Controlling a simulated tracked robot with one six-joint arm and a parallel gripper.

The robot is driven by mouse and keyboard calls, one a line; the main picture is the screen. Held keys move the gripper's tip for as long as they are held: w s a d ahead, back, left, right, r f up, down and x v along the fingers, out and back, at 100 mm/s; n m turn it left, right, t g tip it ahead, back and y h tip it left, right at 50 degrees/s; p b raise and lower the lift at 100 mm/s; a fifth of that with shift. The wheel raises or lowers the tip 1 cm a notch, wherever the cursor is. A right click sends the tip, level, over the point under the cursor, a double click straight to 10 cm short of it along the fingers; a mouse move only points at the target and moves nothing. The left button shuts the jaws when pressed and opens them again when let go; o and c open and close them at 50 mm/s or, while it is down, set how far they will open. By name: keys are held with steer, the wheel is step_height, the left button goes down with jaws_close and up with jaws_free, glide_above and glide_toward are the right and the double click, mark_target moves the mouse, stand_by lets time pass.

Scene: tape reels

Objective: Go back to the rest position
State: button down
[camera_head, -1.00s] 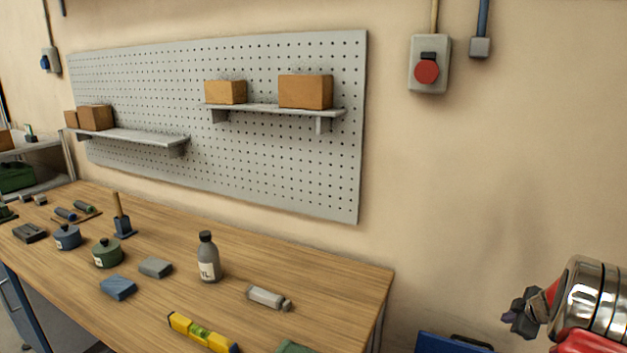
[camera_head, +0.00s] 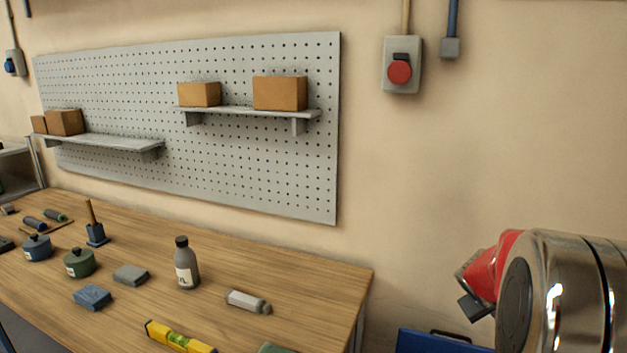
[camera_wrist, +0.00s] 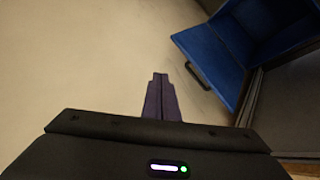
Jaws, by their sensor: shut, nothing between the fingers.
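My gripper (camera_wrist: 160,78) shows in the wrist view with its two dark fingers pressed together and nothing between them. It points over a bare pale floor, apart from any object. In the head view my chrome and red arm fills the lower right, to the right of the workbench (camera_head: 310,275); the fingers themselves cannot be made out there. No tape reel can be clearly told on the bench.
A blue box (camera_wrist: 215,60) with a dark handle lies right of my gripper; it also shows below the arm (camera_head: 415,341). The bench bears a bottle (camera_head: 187,268), a yellow level (camera_head: 178,338) and two lidded pots. A pegboard (camera_head: 250,170) hangs behind.

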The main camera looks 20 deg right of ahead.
steer(key=s+a+r+y, duration=0.2)
steer(key=s+a, duration=0.3)
steer(key=a, duration=0.9)
steer(key=s+a+r+t+y, duration=0.1)
steer(key=s+a+r+y, duration=0.2)
steer(key=a, duration=1.1)
steer(key=s+a+r+t+y, duration=0.1)
steer(key=s+a, duration=0.5)
steer(key=a, duration=0.8)
step_height(320, 180, up, 2)
steer(key=shift+s+a+r+n+y, duration=0.1)
steer(key=shift+s+a+n+y, duration=0.3)
steer(key=shift+y, duration=0.4)
